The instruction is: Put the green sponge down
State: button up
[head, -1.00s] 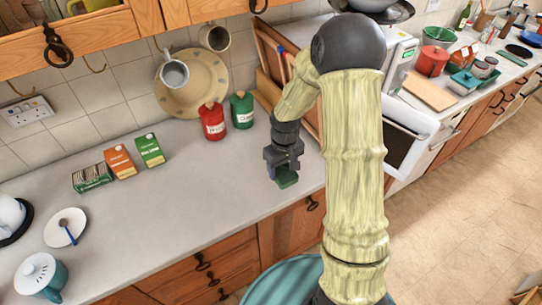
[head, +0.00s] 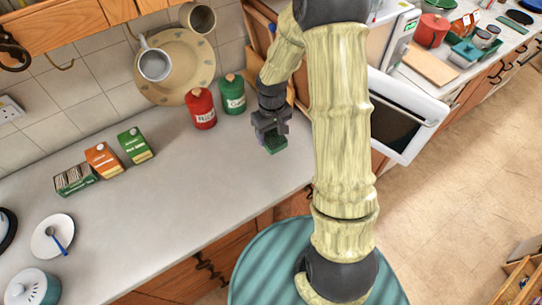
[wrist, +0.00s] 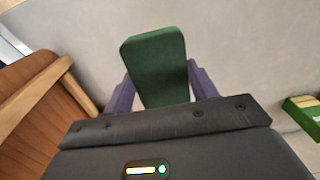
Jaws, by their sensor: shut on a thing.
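The green sponge (head: 275,145) is held at the tip of my gripper (head: 273,140), above the right part of the grey counter (head: 190,190). In the wrist view the sponge (wrist: 157,65) stands out between the two purple-grey fingers of my gripper (wrist: 160,88), which are shut on its sides. Plain counter surface shows behind it. I cannot tell exactly how far the sponge is from the counter.
Red (head: 201,108) and green (head: 233,94) canisters stand by the wall, left of my gripper. Several cartons, including an orange one (head: 104,160), stand further left. Wooden boards (wrist: 40,95) lean nearby. The counter's middle is clear. An oven door (head: 405,120) hangs open at right.

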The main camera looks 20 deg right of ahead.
jog(key=p, duration=0.1)
send_over(271, 159)
jog(key=shift+d+f, duration=0.1)
jog(key=shift+f, duration=2.8)
jog(key=shift+f+p, duration=0.8)
jog(key=shift+f, duration=1.25)
jog(key=shift+f, duration=0.2)
jog(key=o, duration=1)
jog(key=shift+r, duration=0.1)
notch_tip(271, 159, up, 12)
jog(key=b, duration=0.3)
jog(key=shift+r, duration=0.1)
